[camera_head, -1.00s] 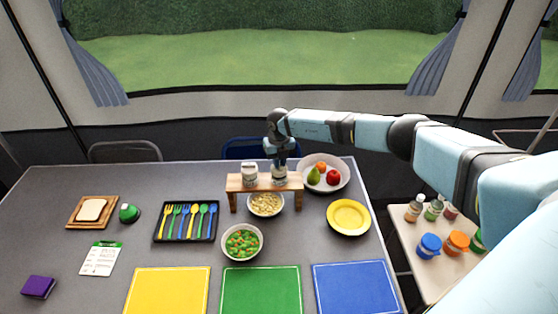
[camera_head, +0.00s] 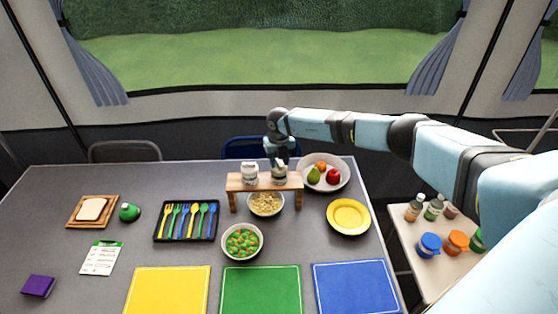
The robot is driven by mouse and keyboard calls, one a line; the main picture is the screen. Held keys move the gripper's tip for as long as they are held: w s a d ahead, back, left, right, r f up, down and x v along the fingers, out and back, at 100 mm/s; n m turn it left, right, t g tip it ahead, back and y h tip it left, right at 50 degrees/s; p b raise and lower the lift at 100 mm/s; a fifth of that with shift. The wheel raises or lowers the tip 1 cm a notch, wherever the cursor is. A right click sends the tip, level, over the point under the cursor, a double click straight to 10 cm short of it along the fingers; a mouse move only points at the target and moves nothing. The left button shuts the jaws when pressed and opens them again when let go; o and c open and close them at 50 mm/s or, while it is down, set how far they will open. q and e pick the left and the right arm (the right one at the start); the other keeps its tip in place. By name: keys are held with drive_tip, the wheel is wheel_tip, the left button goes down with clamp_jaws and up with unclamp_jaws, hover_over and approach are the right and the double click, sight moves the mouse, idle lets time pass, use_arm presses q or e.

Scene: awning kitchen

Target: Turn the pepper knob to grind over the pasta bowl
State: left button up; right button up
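Two small grinders stand on a low wooden rack over the pasta bowl (camera_head: 265,205), which holds pale pasta. The left grinder (camera_head: 249,174) is whitish and stands free. The right grinder (camera_head: 279,174) has a dark upper part, and my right gripper (camera_head: 279,160) points down onto its top. The fingers are small and dark against the grinder, so I cannot tell whether they grip its knob. Which grinder holds pepper is too small to read. My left gripper is not in view.
The wooden rack (camera_head: 238,187) bridges the pasta bowl. A fruit bowl (camera_head: 343,164) is right of the rack, with a yellow plate (camera_head: 349,217) nearer. A vegetable bowl (camera_head: 242,242) stands in front. A cutlery tray (camera_head: 186,239) is to the left. Bottles stand on a side table (camera_head: 412,254).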

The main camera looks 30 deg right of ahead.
sight(279, 162)
wheel_tip(279, 162, up, 14)
drive_tip(key=b, duration=0.2)
drive_tip(key=shift+f, duration=0.1)
idle(0.5)
